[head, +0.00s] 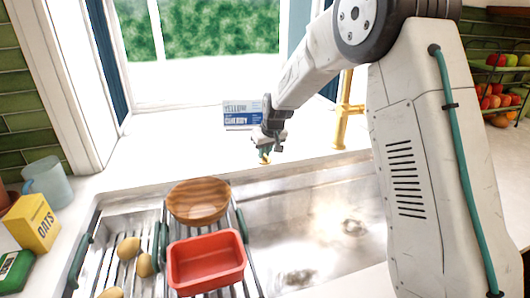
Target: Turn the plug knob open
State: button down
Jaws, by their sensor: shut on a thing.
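My gripper (265,149) is at the back edge of the sink, pointing down, with its jaws shut on the plug knob (265,159). Only a small brass part of the knob shows below the fingertips; the rest is hidden by the gripper. The steel sink basin (310,210) lies in front and to the right. How far the knob is turned cannot be made out.
A box (237,114) stands on the sill just left of my gripper. A brass tap (343,115) rises to the right. A wooden bowl (198,201), a red tub (206,262) and several potatoes (129,248) sit on the drainer. An oats box (33,222) is at left.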

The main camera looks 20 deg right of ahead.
jog(key=n, duration=0.2)
jog(key=n+y, duration=0.1)
jog(key=n, duration=0.1)
jog(key=shift+g+y, duration=0.3)
jog(key=shift+g, duration=0.1)
jog(key=n+y, duration=0.1)
jog(key=n, duration=0.3)
jog(key=shift+d+g, duration=0.1)
jog(key=shift+g, duration=0.3)
jog(key=n+g, duration=0.1)
jog(key=n, duration=0.2)
jog(key=shift+n+y, duration=0.4)
jog(key=shift+n+g, duration=0.9)
jog(key=shift+n, duration=0.9)
jog(key=c, duration=1.5)
grip_release()
jog(key=shift+o, duration=0.2)
